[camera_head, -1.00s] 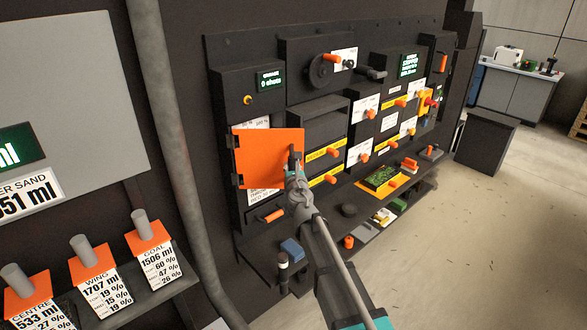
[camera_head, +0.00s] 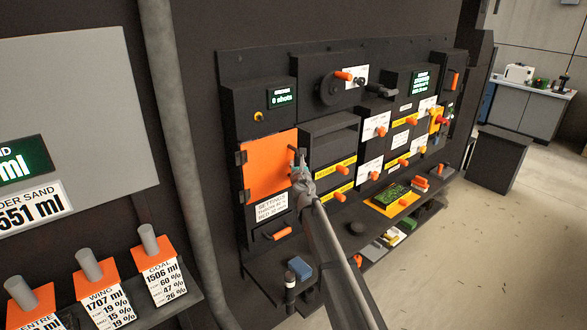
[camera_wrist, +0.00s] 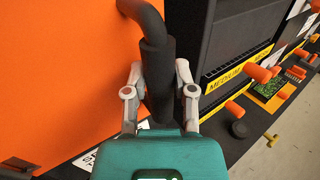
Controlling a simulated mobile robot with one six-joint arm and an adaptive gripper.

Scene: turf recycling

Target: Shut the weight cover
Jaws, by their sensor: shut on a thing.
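The weight cover is an orange panel (camera_head: 268,165) hinged at its left edge on the dark machine. A dark bar handle (camera_wrist: 157,70) stands at the cover's right side. My gripper (camera_head: 300,170) is at the cover's right edge. In the wrist view my gripper (camera_wrist: 158,95) is shut on the handle, one finger on each side. Whether the cover touches the frame at its right edge is hidden.
Drawers with orange handles (camera_head: 340,170) and yellow strips stand just right of the cover. A lower shelf holds a blue block (camera_head: 300,270) and a dark cylinder (camera_head: 290,290). A grey pipe (camera_head: 175,150) runs at the left.

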